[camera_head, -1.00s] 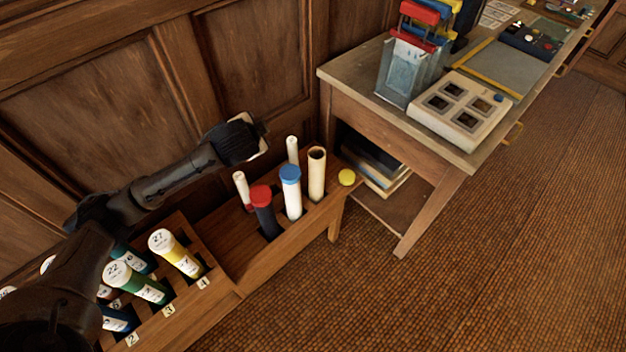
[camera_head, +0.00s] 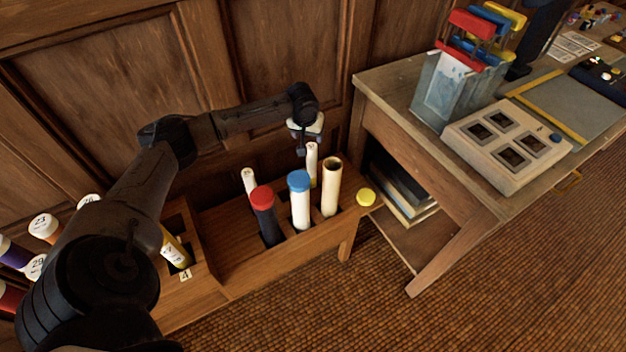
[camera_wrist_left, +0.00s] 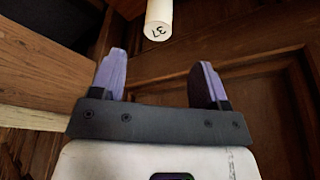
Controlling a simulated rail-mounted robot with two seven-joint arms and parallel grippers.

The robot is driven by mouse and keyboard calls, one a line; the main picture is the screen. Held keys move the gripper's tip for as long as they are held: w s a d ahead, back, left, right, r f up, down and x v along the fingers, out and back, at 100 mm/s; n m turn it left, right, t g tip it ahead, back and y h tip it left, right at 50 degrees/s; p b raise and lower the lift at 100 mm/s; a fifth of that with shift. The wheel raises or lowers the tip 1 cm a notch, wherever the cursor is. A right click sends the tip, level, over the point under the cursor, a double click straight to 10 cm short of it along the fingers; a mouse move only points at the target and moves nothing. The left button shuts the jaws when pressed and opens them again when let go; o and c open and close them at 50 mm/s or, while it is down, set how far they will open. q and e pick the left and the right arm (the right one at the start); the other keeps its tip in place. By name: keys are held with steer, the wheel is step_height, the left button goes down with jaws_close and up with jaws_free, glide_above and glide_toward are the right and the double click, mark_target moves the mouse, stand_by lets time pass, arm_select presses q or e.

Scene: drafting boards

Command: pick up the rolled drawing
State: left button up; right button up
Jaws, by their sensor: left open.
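Two slim white rolls stand in the wooden rack (camera_head: 215,222): a back roll (camera_head: 312,168) and a left roll (camera_head: 249,181). My left gripper (camera_head: 303,148) is open, pointing down just above and beside the back roll's top. In the left wrist view, the open fingers (camera_wrist_left: 160,72) have empty space between them. A white roll with "37" on its end (camera_wrist_left: 158,20) shows beyond the fingertips, apart from them. I cannot tell for sure which of the two it is. My right gripper is not in view.
A red-capped dark tube (camera_head: 266,215), a blue-capped white tube (camera_head: 300,203) and an open cream tube (camera_head: 331,190) stand close by. A yellow cap (camera_head: 366,196) is at the rack's right end. The panelled wall (camera_head: 110,80) is behind; a desk (camera_head: 385,85) stands right.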

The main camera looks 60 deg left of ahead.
mark_target(311, 147)
arm_select(q)
steer(key=b+x, duration=0.2)
steer(key=x, duration=0.4)
steer(key=shift+f+b, duration=0.25)
steer(key=shift+b, duration=0.1)
steer(key=shift+w+f, duration=0.2)
steer(key=b+x, duration=0.2)
steer(key=x, duration=0.2)
steer(key=shift+f+b, duration=0.1)
steer(key=shift+b, duration=0.3)
steer(key=shift+w+a+f, duration=0.15)
steer(key=shift+a+f, duration=0.05)
steer(key=shift+f, duration=0.3)
steer(key=shift+c, duration=0.5)
steer(key=c, duration=1.1)
steer(key=shift+c, duration=0.2)
